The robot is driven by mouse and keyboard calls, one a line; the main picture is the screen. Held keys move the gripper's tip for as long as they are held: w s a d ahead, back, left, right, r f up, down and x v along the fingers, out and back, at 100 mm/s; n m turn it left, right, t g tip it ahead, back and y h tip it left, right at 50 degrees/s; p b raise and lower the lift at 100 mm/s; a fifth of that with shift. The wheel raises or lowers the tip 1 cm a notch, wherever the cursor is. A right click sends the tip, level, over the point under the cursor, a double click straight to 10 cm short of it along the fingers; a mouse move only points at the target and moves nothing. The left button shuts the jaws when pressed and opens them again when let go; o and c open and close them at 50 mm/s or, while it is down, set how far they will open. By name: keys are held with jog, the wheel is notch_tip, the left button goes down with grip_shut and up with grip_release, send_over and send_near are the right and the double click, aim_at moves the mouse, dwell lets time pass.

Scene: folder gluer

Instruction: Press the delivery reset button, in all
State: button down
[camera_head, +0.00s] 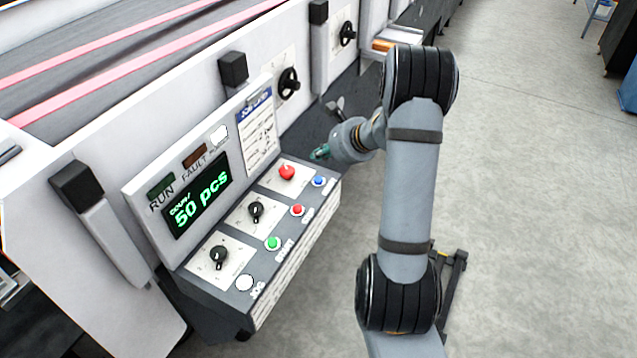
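The control panel (195,290) slopes out from the machine's side, with several buttons on it. A blue button (319,181) is at its far right end, beside a red mushroom button (287,172). A smaller red button (297,209), a green button (273,243) and a white button (244,282) follow along the front edge. The labels are too small to read, so I cannot tell which is the delivery reset. My gripper (320,153) is beyond the panel's far end, past the blue button and apart from it. Its greenish fingertips are small; their opening is unclear.
The display (197,196) reads 50 pcs, with RUN and FAULT lamps above. Two black selector knobs (256,210) sit on the panel. Black handwheels (289,83) stick out of the machine behind. The grey floor (540,200) at right is open.

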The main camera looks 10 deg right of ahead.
jog(key=b, duration=0.3)
send_over(320, 181)
notch_tip(320, 181, down, 4)
jog(key=shift+f, duration=0.25)
jog(key=shift+f+b, duration=0.65)
jog(key=shift+b, duration=0.1)
jog(key=shift+f, duration=0.2)
dwell(0.3)
jog(key=shift+f+b, duration=0.25)
jog(key=shift+b, duration=0.4)
jog(key=shift+s+f+b, duration=0.1)
jog(key=shift+f+b, duration=0.35)
jog(key=shift+b, duration=0.15)
dwell(0.7)
jog(key=shift+r+p, duration=0.6)
jog(key=shift+r, duration=0.3)
